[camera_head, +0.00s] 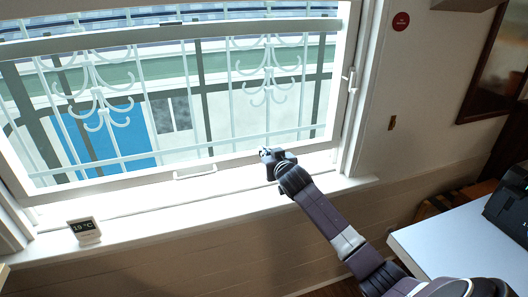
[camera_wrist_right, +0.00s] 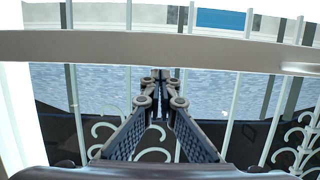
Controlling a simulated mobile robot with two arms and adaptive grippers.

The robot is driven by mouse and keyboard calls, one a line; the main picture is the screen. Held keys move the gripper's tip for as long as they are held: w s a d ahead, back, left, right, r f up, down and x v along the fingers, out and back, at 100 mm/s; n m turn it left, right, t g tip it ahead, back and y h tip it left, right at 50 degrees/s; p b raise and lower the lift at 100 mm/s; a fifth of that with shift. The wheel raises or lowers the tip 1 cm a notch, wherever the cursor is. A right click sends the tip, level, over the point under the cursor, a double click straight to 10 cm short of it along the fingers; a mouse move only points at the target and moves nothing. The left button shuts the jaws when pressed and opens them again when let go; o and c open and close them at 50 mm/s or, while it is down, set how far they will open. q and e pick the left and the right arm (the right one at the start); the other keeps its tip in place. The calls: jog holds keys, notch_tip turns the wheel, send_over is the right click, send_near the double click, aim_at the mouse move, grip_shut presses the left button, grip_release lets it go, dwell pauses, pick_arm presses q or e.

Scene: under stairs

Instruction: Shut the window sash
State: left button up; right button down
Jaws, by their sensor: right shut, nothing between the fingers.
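The window sash is a white frame with a bottom rail (camera_head: 120,184) carrying a white pull handle (camera_head: 195,171). A horizontal rail (camera_head: 150,37) crosses the upper part of the window. I cannot tell how large any gap under the sash is. My right gripper (camera_head: 268,153) is at the bottom rail, right of the handle; contact is unclear. In the right wrist view my right gripper (camera_wrist_right: 161,76) is shut and empty, its fingertips just below a pale horizontal rail (camera_wrist_right: 160,48). My left gripper is out of view.
A small thermometer display (camera_head: 84,230) stands on the white sill (camera_head: 150,222) at the left. Pale window bars (camera_head: 200,100) stand outside the window. A white table (camera_head: 450,236) with a dark object (camera_head: 508,208) is at the right. The sill between thermometer and arm is clear.

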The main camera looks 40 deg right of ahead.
notch_tip(320, 180, down, 11)
jog(key=b, duration=0.5)
jog(key=shift+s+a, duration=0.1)
jog(key=shift+a, duration=0.05)
jog(key=shift+f, duration=0.2)
jog(key=shift+s+r, duration=0.1)
jog(key=s+a+r+p, duration=0.2)
jog(key=s+r+p, duration=0.1)
jog(key=s+r, duration=0.4)
jog(key=shift+v, duration=1.05)
